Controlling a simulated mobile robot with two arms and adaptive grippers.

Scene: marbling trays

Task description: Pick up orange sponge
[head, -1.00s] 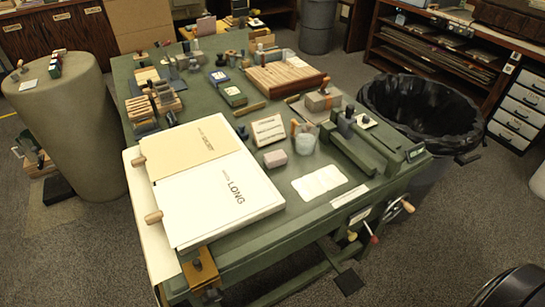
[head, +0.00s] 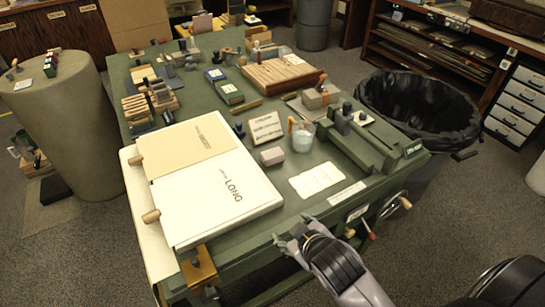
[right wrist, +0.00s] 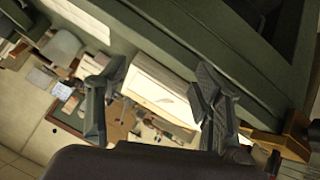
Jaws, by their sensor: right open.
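I cannot make out a clearly orange sponge in either view. A small pinkish-grey block (head: 273,156) lies on the green table (head: 290,207), right of the large white board; I cannot tell if it is a sponge. My right gripper (head: 288,231) is open and empty at the table's near edge, below and apart from that block. In the right wrist view its two fingers (right wrist: 160,80) are spread, with nothing held between them. My left gripper is not in view.
A white board marked LONG (head: 222,197) covers the table's near left. A glass jar (head: 302,137), a white sheet (head: 317,180) and a green press (head: 365,145) stand or lie to the right. A black-lined bin (head: 425,105) is beyond the right edge.

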